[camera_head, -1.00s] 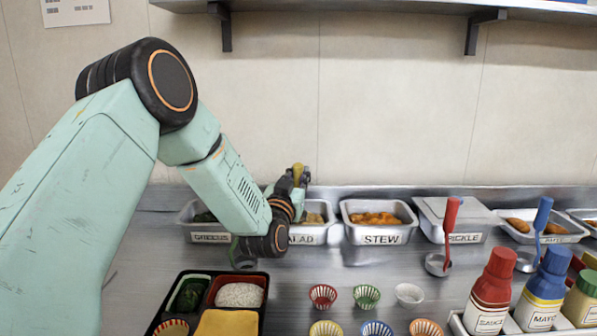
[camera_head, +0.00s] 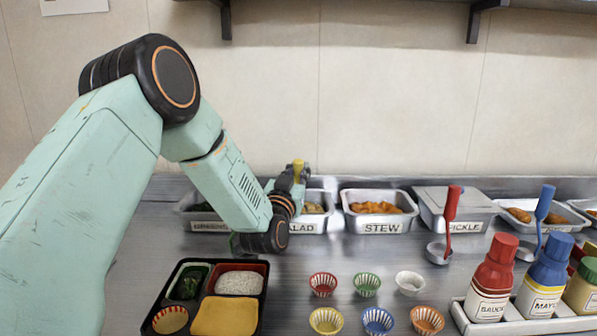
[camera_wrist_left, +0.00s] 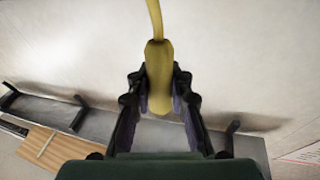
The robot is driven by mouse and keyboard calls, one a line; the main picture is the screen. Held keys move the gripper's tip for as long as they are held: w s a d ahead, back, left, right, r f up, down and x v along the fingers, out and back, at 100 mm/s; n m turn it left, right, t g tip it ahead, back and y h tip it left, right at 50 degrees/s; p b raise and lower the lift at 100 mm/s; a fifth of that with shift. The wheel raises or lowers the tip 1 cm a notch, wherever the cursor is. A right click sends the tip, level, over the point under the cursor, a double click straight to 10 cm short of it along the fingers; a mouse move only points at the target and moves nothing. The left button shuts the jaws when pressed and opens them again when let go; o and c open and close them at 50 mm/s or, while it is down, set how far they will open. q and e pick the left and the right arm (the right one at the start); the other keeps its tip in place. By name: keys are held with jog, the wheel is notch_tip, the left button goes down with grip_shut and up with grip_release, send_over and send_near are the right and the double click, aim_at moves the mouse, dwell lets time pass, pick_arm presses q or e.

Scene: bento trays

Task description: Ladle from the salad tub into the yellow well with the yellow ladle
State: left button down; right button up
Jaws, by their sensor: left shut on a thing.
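My left gripper (camera_head: 294,176) is shut on the yellow ladle (camera_head: 298,165) by its handle, above the salad tub (camera_head: 310,226). In the left wrist view the gripper (camera_wrist_left: 160,90) has its fingers on both sides of the yellow handle (camera_wrist_left: 159,75), and the thin shaft runs up out of the picture. The ladle's bowl is hidden. The salad tub is partly covered by my arm; some pale food shows in it. The yellow well (camera_head: 224,316) is at the lower right of the black bento tray (camera_head: 263,298). My right gripper is not in view.
A stew tub (camera_head: 382,228), a lidded pickle tub (camera_head: 456,203) and a greens tub (camera_head: 207,228) line the back. Several small colored cups, including a red one (camera_head: 323,284), stand right of the tray. Sauce bottles (camera_head: 492,280) stand at the right.

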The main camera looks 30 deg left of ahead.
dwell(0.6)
pick_arm(q)
notch_tip(320, 180, up, 10)
jog(key=p, duration=0.8)
jog(key=shift+r+p, duration=0.15)
jog(key=shift+p, duration=0.15)
